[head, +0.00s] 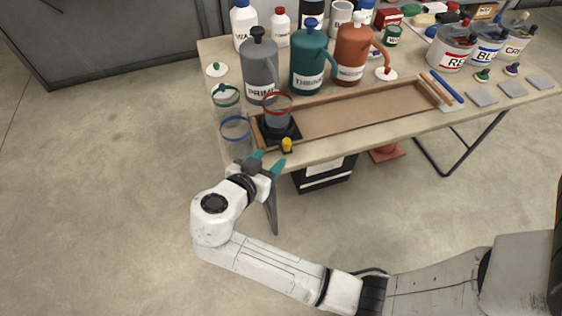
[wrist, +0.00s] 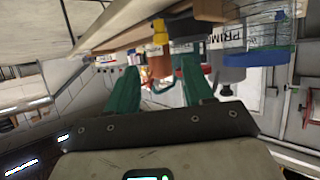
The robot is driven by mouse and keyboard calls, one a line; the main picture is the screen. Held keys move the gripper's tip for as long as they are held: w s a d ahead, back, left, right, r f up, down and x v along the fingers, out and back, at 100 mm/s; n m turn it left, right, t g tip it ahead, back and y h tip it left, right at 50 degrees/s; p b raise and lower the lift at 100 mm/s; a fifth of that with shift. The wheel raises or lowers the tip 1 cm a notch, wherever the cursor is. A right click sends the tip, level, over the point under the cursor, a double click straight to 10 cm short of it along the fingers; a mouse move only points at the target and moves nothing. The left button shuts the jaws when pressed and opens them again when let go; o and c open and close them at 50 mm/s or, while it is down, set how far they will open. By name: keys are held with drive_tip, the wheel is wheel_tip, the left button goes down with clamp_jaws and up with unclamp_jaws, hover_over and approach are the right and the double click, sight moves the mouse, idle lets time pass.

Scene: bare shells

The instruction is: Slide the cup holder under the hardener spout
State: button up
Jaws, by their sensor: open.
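The cup holder (head: 294,131) is a black square base at the left end of a long, shallow wooden tray. It bears a clear cup (head: 278,112) with a red rim. A yellow knob (head: 287,145) stands at its front, and it also shows in the wrist view (wrist: 159,32). The orange pitcher (head: 350,62), whose label I cannot fully read, stands behind the tray, right of the teal one; it looks like the hardener. My gripper (head: 268,163) is open and empty at the table's front edge, left of and below the knob, apart from it. Its green fingers show in the wrist view (wrist: 160,70).
The tray floor (head: 360,112) is clear to the right of the holder. Cups with green (head: 226,95) and blue (head: 236,128) rims stand at its left. A grey PRIMER pitcher (head: 259,70) and a teal pitcher (head: 308,62) stand behind. Sticks (head: 446,87) lie at the tray's right end.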

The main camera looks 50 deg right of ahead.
sight(286, 142)
drive_tip(key=p+x, duration=0.1)
drive_tip(key=x, duration=0.9)
drive_tip(key=shift+w+d, duration=0.1)
drive_tip(key=shift+d, duration=0.1)
clamp_jaws()
idle(0.3)
